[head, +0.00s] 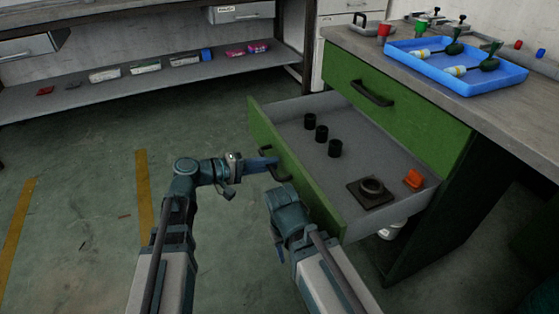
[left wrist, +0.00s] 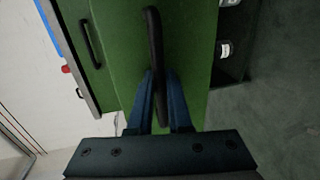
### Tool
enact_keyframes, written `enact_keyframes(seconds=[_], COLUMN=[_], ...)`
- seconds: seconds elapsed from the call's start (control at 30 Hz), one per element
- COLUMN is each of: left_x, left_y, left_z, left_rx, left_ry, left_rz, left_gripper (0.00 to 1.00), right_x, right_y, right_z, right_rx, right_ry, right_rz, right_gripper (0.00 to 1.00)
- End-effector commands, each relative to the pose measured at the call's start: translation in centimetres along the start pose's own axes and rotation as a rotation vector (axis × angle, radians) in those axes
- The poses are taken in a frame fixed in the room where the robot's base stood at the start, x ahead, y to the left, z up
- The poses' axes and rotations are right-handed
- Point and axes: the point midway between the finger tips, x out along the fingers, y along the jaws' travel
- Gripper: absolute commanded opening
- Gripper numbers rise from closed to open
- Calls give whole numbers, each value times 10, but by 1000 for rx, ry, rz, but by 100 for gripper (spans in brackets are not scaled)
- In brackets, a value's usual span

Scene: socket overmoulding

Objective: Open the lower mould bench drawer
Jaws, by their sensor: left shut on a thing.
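The lower mould bench drawer (head: 340,190) is pulled well out of the green bench, its green front facing my arms. Its inside shows several black cylinders (head: 321,133), a dark square block with a ring (head: 371,190) and an orange piece (head: 413,179). My left gripper (head: 270,163) is at the drawer's black handle (head: 278,171). In the left wrist view the blue fingers (left wrist: 160,95) are shut on either side of the black handle bar (left wrist: 155,50). My right arm (head: 290,212) is in front of the drawer front; its fingertips cannot be made out.
The upper drawer (head: 390,105) is shut, with a black handle. A low grey shelf (head: 150,85) with boxes runs along the back wall. The floor at the left is clear.

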Motion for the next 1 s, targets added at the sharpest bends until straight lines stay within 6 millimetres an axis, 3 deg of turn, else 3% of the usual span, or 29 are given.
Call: enact_keyframes(seconds=[0.47, 0.5, 0.67, 1.0], left_x=[-5, -5, -5, -9], left_y=[-2, -2, -1, -1], left_z=[0, 0, 0, 0], left_rx=[1, 1, 1, 0], left_ry=[-1, -1, -1, 0], left_rz=[-1, -1, -1, 0], left_gripper=[0, 19, 47, 47], right_x=[0, 0, 0, -1], right_y=[0, 0, 0, 0], right_z=[0, 0, 0, 0], right_rx=[0, 0, 0, 0], right_ry=[0, 0, 0, 0], right_rz=[0, 0, 0, 0], right_gripper=[50, 50, 50, 50])
